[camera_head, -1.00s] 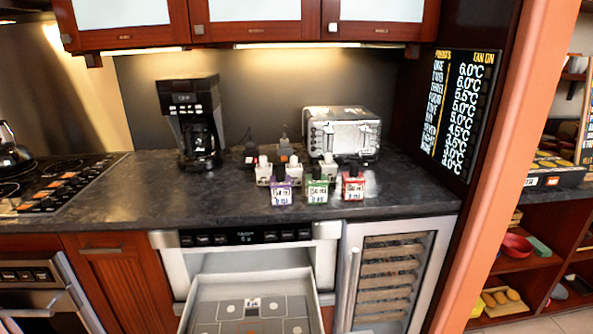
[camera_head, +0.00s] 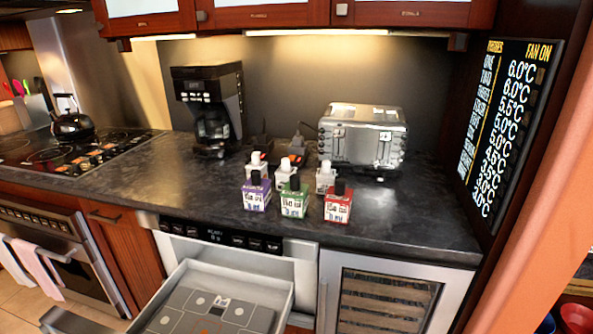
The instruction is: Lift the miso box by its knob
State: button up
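Several small boxes with knobs on top stand in two rows on the dark counter. In the front row are a purple box (camera_head: 256,194), a green box (camera_head: 293,198) and a red box (camera_head: 338,205), each with a dark knob. The labels are too small to read, so I cannot tell which is the miso box. My gripper is not in view.
An open drawer (camera_head: 286,300) juts out below the counter (camera_head: 410,222). A coffee maker (camera_head: 210,110) and a toaster (camera_head: 362,138) stand behind the boxes. A kettle (camera_head: 72,122) is on the stove at left. A lit display panel (camera_head: 508,130) is at right.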

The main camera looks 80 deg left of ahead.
aim_at(256, 164)
jog(key=i, duration=2.1)
jog(key=u, duration=4.05)
jog(key=i, duration=1.05)
